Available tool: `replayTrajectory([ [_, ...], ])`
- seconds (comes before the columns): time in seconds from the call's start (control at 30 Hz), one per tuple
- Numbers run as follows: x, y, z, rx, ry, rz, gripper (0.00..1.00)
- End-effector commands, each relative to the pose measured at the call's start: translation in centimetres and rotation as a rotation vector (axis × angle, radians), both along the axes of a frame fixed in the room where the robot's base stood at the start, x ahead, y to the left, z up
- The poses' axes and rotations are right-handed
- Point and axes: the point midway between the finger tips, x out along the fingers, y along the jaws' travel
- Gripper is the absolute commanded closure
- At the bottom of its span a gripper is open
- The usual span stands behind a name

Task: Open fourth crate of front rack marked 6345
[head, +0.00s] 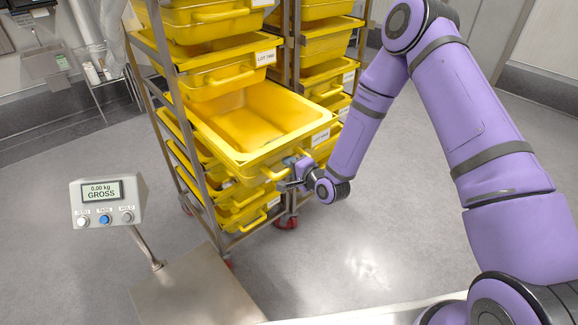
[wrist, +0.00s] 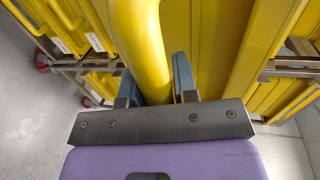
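A yellow crate (head: 215,130) is slid well out of the front rack (head: 171,60), so its empty inside shows from above in the head view. The white label (head: 320,137) at its front corner is too small to read with certainty. My gripper (head: 290,178) is at the crate's front handle. In the wrist view, my gripper (wrist: 156,88) has its two fingers on either side of the yellow handle (wrist: 142,42), shut on it. The handle hides part of the left finger.
More yellow crates sit above and below; the one above has a label (head: 265,57) reading about LOT 7980. A second rack (head: 296,60) stands behind. A scale display (head: 101,190) and its platform (head: 190,290) stand at left front. Floor (head: 380,245) to the right is clear.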

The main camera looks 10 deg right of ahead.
Motion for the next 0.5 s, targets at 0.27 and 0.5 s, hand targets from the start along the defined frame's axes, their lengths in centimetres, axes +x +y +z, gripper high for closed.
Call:
replayTrajectory([
  [0.27, 0.02, -0.01, 0.00, 0.000, 0.000, 0.000, 0.52],
  [0.5, -0.88, -0.66, 0.18, 0.000, 0.002, -0.001, 0.52],
])
